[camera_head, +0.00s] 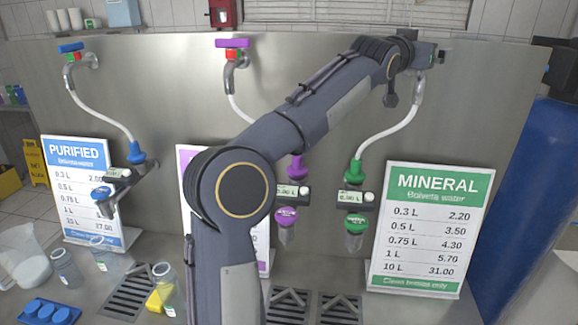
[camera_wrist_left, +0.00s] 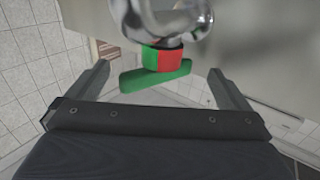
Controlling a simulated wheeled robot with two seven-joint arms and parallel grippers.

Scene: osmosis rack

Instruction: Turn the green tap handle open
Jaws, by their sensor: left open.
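The green tap handle (camera_wrist_left: 155,76) shows in the left wrist view as a flat bar under a red and green collar (camera_wrist_left: 162,57) on the metal tap (camera_wrist_left: 165,20). My left gripper (camera_wrist_left: 158,70) is open, with one finger on each side of the handle and a visible gap to each. In the head view my left gripper (camera_head: 428,55) is at the top of the mineral tap, above its white hose (camera_head: 392,128). It hides the green handle there. My right gripper is not in view.
A blue tap handle (camera_head: 71,47) and a purple one (camera_head: 232,43) sit further left on the steel panel (camera_head: 160,80). The mineral sign (camera_head: 430,225) and green nozzle (camera_head: 356,222) are below. A blue tank (camera_head: 530,190) stands at the right. Clear cups (camera_head: 66,268) stand at lower left.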

